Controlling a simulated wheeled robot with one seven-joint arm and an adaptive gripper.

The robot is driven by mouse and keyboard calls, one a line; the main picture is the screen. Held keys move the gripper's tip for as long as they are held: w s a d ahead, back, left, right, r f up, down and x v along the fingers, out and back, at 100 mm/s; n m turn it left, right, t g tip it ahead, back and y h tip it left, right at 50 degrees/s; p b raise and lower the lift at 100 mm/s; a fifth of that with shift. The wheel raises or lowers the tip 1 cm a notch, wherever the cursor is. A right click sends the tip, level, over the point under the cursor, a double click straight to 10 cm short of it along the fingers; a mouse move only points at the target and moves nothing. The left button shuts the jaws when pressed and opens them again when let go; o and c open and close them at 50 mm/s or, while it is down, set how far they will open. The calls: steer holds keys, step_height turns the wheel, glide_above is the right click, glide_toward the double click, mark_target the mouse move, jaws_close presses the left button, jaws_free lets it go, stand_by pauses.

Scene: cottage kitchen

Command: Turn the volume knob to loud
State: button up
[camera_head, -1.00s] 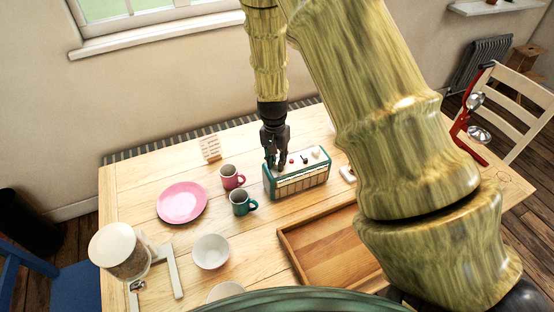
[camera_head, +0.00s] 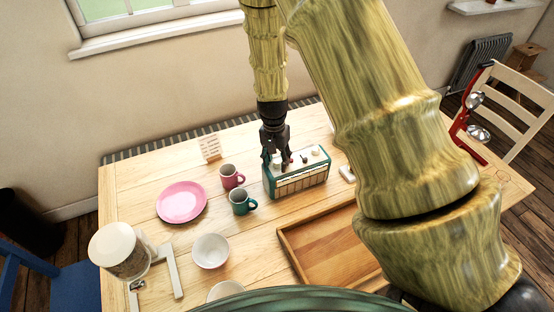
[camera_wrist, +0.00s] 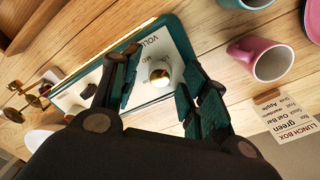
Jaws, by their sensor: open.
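The teal radio (camera_head: 300,184) stands on the wooden table, its pale top panel facing up. My gripper (camera_head: 278,163) is over the left end of the radio, pointing down. In the wrist view its open fingers (camera_wrist: 160,84) are on either side of the knob, with gaps visible. I cannot tell the knob's exact pointing direction.
A pink mug (camera_head: 230,177) and a teal mug (camera_head: 241,203) stand close left of the radio. A lunch box card (camera_head: 210,147) stands behind them. A pink plate (camera_head: 182,202) and white bowl (camera_head: 210,251) are farther left. A wooden tray (camera_head: 290,243) lies in front.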

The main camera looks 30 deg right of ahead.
mark_target(276, 161)
step_height(276, 161, up, 12)
steer(key=shift+w+a, duration=0.2)
steer(key=shift+w, duration=0.05)
stand_by(0.4)
steer(key=shift+d, duration=0.1)
stand_by(0.3)
